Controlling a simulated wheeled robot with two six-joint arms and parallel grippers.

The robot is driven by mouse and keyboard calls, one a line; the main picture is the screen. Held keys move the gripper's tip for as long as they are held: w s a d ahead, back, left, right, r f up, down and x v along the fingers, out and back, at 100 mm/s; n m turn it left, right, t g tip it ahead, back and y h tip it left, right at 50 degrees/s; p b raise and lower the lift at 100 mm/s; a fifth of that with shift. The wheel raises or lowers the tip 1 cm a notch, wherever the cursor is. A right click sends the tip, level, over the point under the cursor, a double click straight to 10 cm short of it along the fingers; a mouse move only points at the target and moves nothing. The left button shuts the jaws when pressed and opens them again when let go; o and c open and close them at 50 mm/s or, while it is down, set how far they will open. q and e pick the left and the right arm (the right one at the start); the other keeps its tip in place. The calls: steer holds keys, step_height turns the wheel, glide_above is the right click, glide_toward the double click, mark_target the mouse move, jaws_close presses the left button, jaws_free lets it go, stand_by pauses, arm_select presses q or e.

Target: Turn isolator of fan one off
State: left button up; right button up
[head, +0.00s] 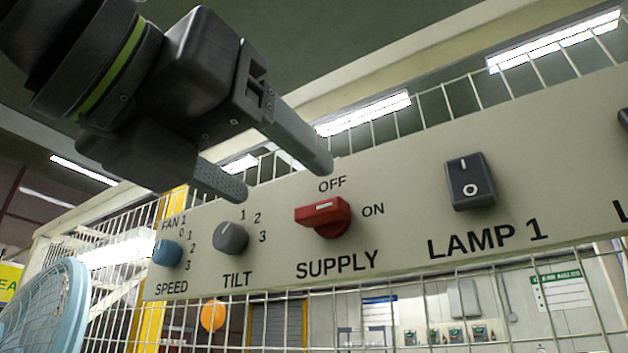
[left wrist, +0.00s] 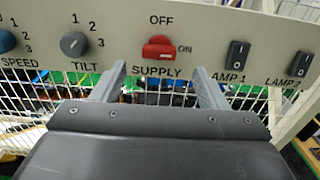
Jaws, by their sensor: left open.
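The red SUPPLY isolator knob (head: 322,214) sits on a beige panel (head: 395,190), with OFF marked above it and ON to its right. Its bar lies about level, in line with ON; in the left wrist view the knob (left wrist: 160,48) looks the same. My left gripper (head: 281,179) is open and empty. In the head view its fingertips are above and left of the knob. In the left wrist view the fingers (left wrist: 159,72) stand either side of the knob, lower in the picture, not visibly touching it. My right gripper is not in view.
Left of the isolator are the grey TILT knob (head: 232,238) and blue SPEED knob (head: 168,253), under a FAN 1 label. The LAMP 1 rocker (head: 470,182) is to the right. A wire mesh fence (head: 420,315) surrounds the panel. A light-blue fan (head: 50,300) stands lower left.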

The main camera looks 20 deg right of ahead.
mark_target(311, 211)
arm_select(q)
steer(key=p+x, duration=0.2)
steer(key=x, duration=0.5)
steer(key=shift+w+d+p, duration=0.2)
steer(key=shift+w+p, duration=0.05)
steer(key=shift+p, duration=0.05)
steer(key=shift+a, duration=0.1)
steer(key=c, duration=1)
steer(key=shift+f+n+b, duration=0.2)
steer(key=shift+n+b, duration=0.3)
steer(key=shift+b, duration=0.3)
steer(key=n+b, duration=0.6)
steer(key=b, duration=0.1)
steer(key=shift+f+n+b, duration=0.1)
steer(key=shift+n+b, duration=0.2)
steer(key=shift+b, duration=0.05)
steer(key=n+b, duration=0.4)
steer(key=n, duration=0.1)
steer(key=shift+w, duration=0.1)
steer(key=n+b, duration=0.2)
steer(key=n, duration=0.3)
steer(key=shift+b, duration=0.3)
steer(key=shift+n, duration=0.3)
